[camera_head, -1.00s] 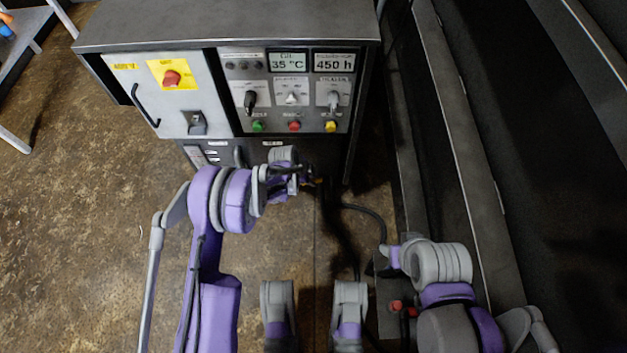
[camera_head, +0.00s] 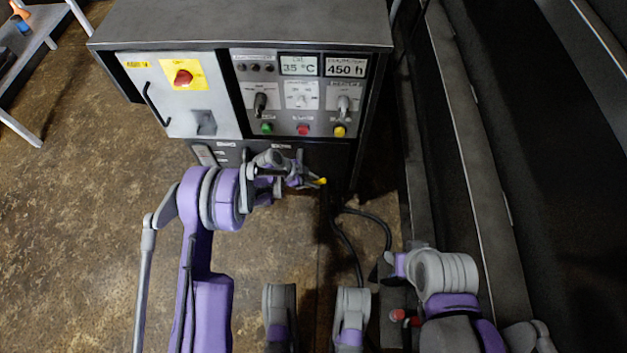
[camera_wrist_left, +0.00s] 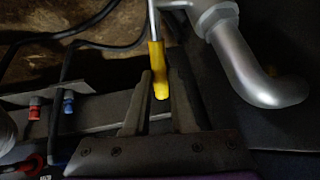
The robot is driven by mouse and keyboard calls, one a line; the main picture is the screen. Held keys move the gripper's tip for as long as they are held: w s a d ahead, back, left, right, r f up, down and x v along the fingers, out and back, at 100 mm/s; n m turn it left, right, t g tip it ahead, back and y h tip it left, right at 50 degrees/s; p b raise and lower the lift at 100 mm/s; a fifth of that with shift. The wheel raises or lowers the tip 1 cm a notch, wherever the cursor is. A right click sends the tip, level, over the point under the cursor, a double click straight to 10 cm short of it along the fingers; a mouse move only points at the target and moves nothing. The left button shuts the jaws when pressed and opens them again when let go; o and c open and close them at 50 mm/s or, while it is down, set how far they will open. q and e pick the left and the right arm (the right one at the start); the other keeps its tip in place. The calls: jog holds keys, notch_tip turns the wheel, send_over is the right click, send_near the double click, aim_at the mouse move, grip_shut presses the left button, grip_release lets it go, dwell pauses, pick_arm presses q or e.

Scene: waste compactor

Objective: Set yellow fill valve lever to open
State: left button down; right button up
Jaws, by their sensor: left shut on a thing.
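The yellow fill valve lever (camera_wrist_left: 158,72) shows in the left wrist view, with its yellow grip between the two fingers of my left gripper (camera_wrist_left: 160,95). A metal rod runs up from the grip toward a grey pipe fitting. In the head view only the small yellow tip (camera_head: 322,181) shows beside my left gripper (camera_head: 308,178), low at the front of the control cabinet. The left gripper is shut on the lever. The rest of the valve is hidden behind my left arm in the head view. My right arm is at the lower right, and its fingers cannot be made out.
The control cabinet (camera_head: 215,125) stands ahead with displays, switches and buttons. A curved grey pipe (camera_wrist_left: 250,72) is right of the lever. Black cables (camera_head: 345,240) lie on the floor.

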pick_arm(q)
jog(key=c, duration=0.8)
grip_release()
jog(key=shift+o, duration=0.2)
jog(key=p+v, duration=0.2)
jog(key=v, duration=0.8)
jog(key=shift+a+r+p, duration=0.25)
jog(key=shift+r+p, duration=0.05)
jog(key=shift+p, duration=0.05)
